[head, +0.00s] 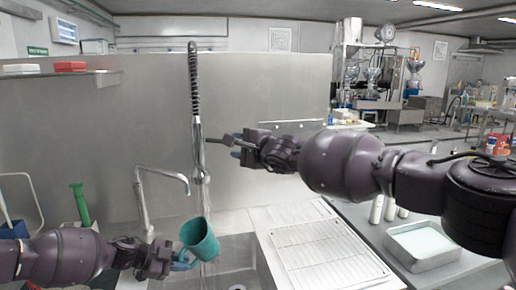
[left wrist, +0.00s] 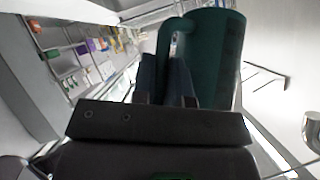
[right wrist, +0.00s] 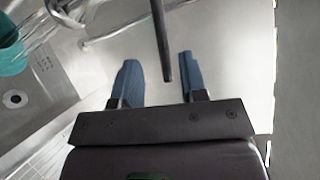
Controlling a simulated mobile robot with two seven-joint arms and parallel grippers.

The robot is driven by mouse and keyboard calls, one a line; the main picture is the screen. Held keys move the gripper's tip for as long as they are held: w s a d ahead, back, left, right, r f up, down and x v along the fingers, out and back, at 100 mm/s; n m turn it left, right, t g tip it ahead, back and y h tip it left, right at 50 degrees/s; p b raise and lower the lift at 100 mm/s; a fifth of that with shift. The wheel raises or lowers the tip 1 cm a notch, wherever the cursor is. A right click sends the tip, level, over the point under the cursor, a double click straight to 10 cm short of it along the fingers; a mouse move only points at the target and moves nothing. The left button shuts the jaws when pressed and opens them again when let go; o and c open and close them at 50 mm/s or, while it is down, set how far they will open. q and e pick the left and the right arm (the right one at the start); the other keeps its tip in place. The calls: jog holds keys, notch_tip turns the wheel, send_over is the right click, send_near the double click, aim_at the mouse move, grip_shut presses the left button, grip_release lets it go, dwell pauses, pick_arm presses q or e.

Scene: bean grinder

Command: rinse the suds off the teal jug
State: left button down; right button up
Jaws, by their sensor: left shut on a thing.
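The teal jug (head: 201,240) is tilted over the sink in the head view, below the hanging spray head (head: 201,178). My left gripper (head: 184,262) is shut on its handle; the left wrist view shows the jug (left wrist: 222,55) and the fingers at the handle. Pale streaks like running water show beside the jug (right wrist: 10,50) in the right wrist view. I cannot make out suds on it. My right gripper (head: 238,146) is beside the spray hose. Its fingers are apart in the right wrist view, with a dark lever (right wrist: 161,40) between them, touching neither.
The sink (head: 240,268) has a drain (right wrist: 15,99). A curved tap (head: 165,172) stands left of the spray hose. A ribbed drainboard (head: 325,255) lies right of the sink, and a metal tray (head: 422,246) stands farther right. A green-handled tool (head: 80,203) stands at left.

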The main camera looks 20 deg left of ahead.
jog(key=v, duration=0.7)
jog(key=shift+r, duration=0.15)
dwell(0.8)
